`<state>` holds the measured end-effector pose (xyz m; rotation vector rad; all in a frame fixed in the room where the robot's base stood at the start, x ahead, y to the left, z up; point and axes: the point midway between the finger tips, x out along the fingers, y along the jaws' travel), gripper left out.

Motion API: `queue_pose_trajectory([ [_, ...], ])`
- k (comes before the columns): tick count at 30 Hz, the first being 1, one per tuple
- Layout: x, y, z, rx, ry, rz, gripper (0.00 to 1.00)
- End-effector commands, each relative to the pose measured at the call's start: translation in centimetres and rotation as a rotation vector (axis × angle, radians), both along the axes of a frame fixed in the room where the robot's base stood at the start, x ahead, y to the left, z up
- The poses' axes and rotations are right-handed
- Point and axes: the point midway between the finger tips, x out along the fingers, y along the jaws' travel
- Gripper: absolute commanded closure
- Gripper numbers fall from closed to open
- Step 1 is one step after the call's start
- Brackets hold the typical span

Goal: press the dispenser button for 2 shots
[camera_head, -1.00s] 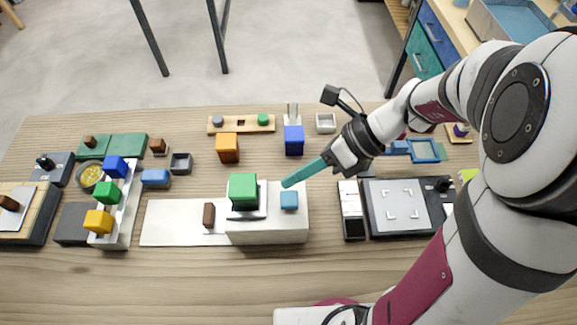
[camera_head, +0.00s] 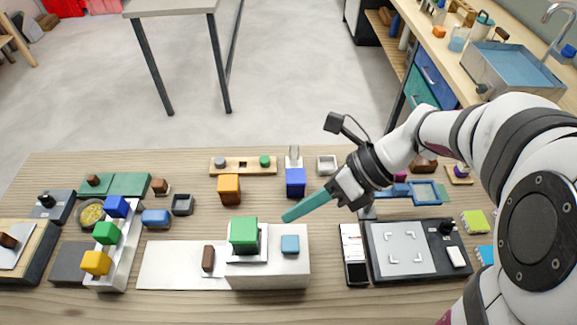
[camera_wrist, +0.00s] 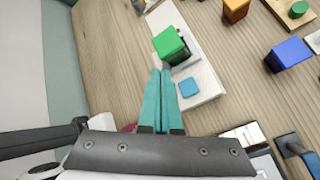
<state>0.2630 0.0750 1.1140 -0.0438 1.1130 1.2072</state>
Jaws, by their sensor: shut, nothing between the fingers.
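The dispenser is a white box (camera_head: 270,275) near the middle front of the table, with a light-blue square button (camera_head: 290,244) on its top right. A green cube (camera_head: 243,232) sits on its top left. In the wrist view, the button (camera_wrist: 188,88) is just right of the fingers and the green cube (camera_wrist: 171,44) is beyond the tips. My gripper (camera_head: 286,218) has long teal fingers, shut together and empty. In the head view the tips appear just behind and above the button, apart from it. The exact height gap is hard to tell.
A white plate with a brown block (camera_head: 208,258) extends left of the dispenser. A blue block (camera_head: 295,183) and an orange block (camera_head: 229,189) stand behind. A white-and-black device (camera_head: 353,255) and a dark panel (camera_head: 405,250) lie to the right. Bare table is in front.

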Motion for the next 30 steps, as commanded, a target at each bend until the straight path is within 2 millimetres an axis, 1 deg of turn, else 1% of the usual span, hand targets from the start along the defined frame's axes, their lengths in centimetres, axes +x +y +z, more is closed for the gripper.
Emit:
queue_pose_trajectory([
  [5, 0.0, 0.0, -0.7, 0.002, 0.003, 0.0, 1.0],
  [8, 0.0, 0.0, -1.9, 0.002, 0.003, 0.0, 1.0],
  [15, 0.0, 0.0, -5.5, 0.001, 0.004, 0.0, 1.0],
  [21, 0.0, 0.0, -7.9, 0.002, 0.003, 0.0, 1.0],
  [25, 0.0, 0.0, -8.6, 0.001, 0.001, 0.0, 1.0],
  [30, 0.0, 0.0, -8.9, 0.001, 0.001, 0.001, 1.0],
])
